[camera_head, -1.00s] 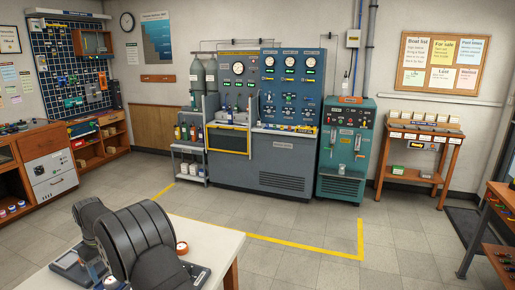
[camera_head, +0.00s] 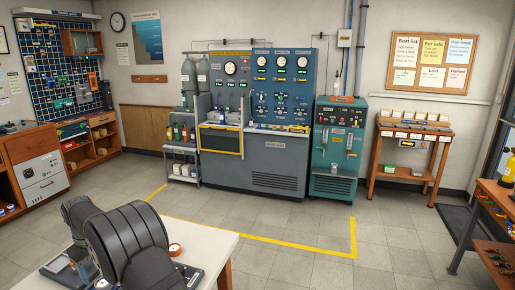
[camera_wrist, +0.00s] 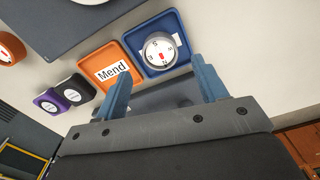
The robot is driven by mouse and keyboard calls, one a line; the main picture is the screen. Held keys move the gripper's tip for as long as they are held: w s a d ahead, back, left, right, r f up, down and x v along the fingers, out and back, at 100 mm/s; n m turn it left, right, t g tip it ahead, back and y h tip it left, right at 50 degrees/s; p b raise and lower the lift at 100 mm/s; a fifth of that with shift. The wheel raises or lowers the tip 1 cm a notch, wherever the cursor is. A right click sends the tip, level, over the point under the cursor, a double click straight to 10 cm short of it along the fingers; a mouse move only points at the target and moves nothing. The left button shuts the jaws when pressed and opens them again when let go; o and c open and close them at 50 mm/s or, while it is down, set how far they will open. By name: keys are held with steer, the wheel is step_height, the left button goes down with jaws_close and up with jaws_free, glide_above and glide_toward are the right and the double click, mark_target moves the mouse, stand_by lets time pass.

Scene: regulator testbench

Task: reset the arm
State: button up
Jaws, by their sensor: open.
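My gripper (camera_wrist: 161,70) shows in the wrist view, its two blue-grey fingers spread apart with nothing between them. Beyond the fingertips lie an orange tray (camera_wrist: 100,55) with a "Mend" label and a blue tray (camera_wrist: 141,38). A round white-faced gauge (camera_wrist: 160,52) with a red mark sits in the blue tray. I cannot tell the exact distance from the fingers to the trays. In the head view, dark rounded links, apparently of my arm, stand over the white table at lower left. The gripper itself does not show there.
In the head view, the white table (camera_head: 205,238) has an orange-rimmed round item (camera_head: 175,250) on it. A blue test bench (camera_head: 255,160) and teal cabinet (camera_head: 337,150) stand at the back. Open floor (camera_head: 290,215) with yellow lines lies between. A yellow cylinder (camera_head: 508,172) stands at right.

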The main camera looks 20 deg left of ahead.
step_height(320, 180, up, 7)
step_height(320, 180, down, 12)
steer(key=shift+r, duration=0.25)
steer(key=r, duration=0.3)
steer(key=d+r, duration=0.1)
steer(key=r, duration=0.1)
steer(key=shift+w, duration=0.35)
steer(key=w+d+r, duration=0.3)
steer(key=d+r, duration=0.6)
steer(key=d, duration=0.3)
steer(key=w+d+r, duration=0.4)
steer(key=d+r, duration=0.6)
steer(key=d, duration=0.1)
steer(key=shift+s+a+f, duration=0.1)
steer(key=shift+s+f, duration=0.05)
steer(key=shift+f, duration=1.05)
steer(key=shift+s+a+f, duration=0.1)
steer(key=shift+f, duration=1.1)
